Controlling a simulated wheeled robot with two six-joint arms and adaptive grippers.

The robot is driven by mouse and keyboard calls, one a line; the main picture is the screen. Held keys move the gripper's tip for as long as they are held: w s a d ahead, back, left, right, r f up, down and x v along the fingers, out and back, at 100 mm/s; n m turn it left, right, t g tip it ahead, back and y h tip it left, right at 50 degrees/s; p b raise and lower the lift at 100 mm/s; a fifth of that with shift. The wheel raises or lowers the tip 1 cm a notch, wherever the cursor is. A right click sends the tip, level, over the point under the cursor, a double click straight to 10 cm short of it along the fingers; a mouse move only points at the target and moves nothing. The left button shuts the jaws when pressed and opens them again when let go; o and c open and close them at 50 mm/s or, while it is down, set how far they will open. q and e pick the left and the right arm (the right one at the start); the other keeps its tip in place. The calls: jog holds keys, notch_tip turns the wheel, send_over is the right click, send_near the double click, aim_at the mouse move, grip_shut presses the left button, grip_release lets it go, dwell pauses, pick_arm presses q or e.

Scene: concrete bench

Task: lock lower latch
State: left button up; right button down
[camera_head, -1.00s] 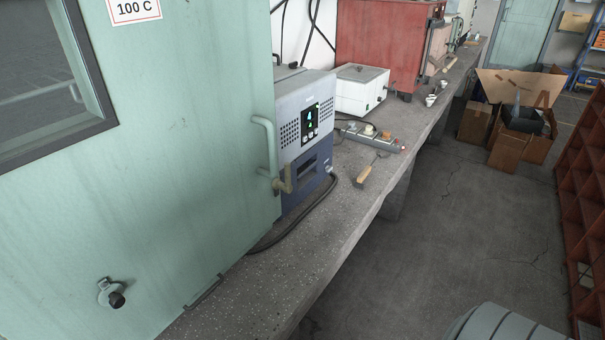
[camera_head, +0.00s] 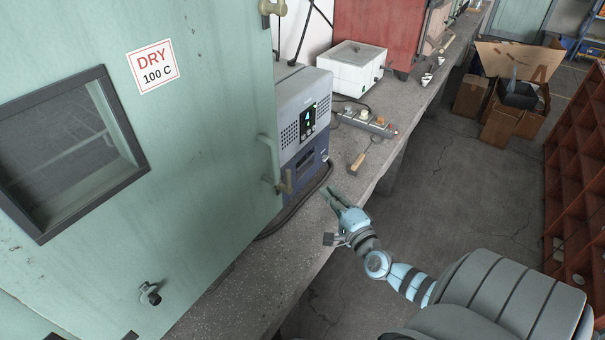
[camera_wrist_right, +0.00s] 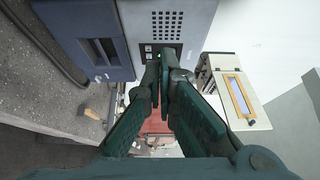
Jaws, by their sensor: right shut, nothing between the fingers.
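The pale green oven door (camera_head: 210,120) fills the left of the head view and looks closed. The lower latch (camera_head: 285,182), a brass-coloured lever, sits at the door's right edge by the bottom of the bar handle (camera_head: 270,150). An upper latch (camera_head: 272,7) is cut by the top edge. My right gripper (camera_head: 332,195) is over the bench, to the right of the lower latch and apart from it. Its fingers are shut and empty in the right wrist view (camera_wrist_right: 160,62); the latch is not visible there. My left gripper is out of view.
A grey-blue instrument box (camera_head: 303,125) stands beside the door, with a black cable (camera_head: 300,210) in front. Behind are a power strip (camera_head: 368,122), a wooden-handled tool (camera_head: 360,162) and a white box (camera_head: 352,66). The bench front (camera_head: 240,295) is clear.

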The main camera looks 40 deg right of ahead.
jog(key=shift+f, duration=0.15)
jog(key=b+x, duration=0.3)
jog(key=x, duration=0.7)
jog(key=a+p, duration=0.1)
jog(key=a, duration=0.1)
jog(key=a+p, duration=0.1)
jog(key=a, duration=0.1)
jog(key=shift+s+a, duration=0.1)
jog(key=shift+s, duration=0.15)
jog(key=shift+f, duration=0.1)
jog(key=shift+n+b, duration=0.3)
